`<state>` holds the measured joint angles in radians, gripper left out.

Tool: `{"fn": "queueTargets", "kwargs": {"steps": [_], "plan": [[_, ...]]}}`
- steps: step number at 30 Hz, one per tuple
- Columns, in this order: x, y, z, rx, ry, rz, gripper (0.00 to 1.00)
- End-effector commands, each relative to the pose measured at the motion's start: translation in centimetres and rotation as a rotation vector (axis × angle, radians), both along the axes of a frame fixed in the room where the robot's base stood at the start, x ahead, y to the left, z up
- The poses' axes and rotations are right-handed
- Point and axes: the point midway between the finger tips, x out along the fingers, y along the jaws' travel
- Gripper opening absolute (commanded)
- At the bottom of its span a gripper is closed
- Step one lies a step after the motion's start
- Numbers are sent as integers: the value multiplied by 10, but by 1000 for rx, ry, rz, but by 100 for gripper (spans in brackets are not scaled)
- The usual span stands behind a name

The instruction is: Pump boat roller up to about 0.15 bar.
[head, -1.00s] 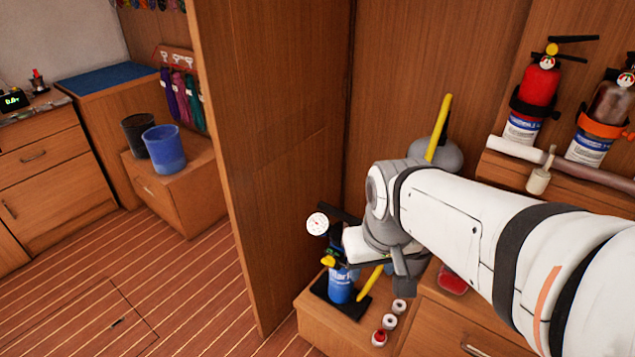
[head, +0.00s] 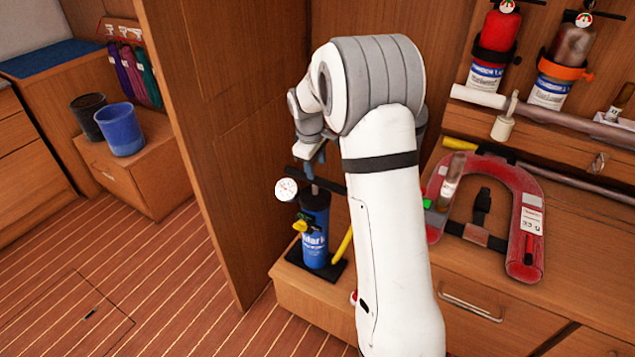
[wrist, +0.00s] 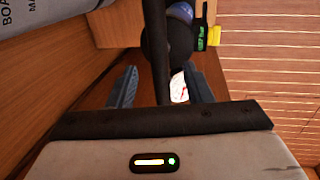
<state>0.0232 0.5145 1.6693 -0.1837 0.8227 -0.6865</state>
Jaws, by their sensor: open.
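The hand pump (head: 314,235) is a blue upright cylinder on a black foot, standing on a low wooden ledge. Its black T-handle (head: 332,184) is at the top, with a white dial gauge (head: 287,189) beside it; the reading is too small to tell. My gripper (head: 318,157) is open just above the handle. In the wrist view the black handle bar (wrist: 157,45) runs between my open fingers (wrist: 160,88), and contact cannot be told. A grey cylinder with partly cut-off lettering (wrist: 50,18), likely the boat roller, shows there; my arm hides most of it in the head view.
A wooden partition (head: 230,120) stands close left of the pump. A yellow hose (head: 341,243) runs beside the pump. A red horseshoe lifebuoy (head: 525,220) lies on the counter at right, below fire extinguishers (head: 497,45). The striped floor (head: 150,260) at left is clear.

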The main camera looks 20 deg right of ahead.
Motion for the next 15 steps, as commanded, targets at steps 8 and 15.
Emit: {"fn": "queueTargets", "kwargs": {"steps": [8, 15], "plan": [[6, -5, -33, -2, 5, 6, 46], [11, -10, -67, -1, 4, 5, 46]]}}
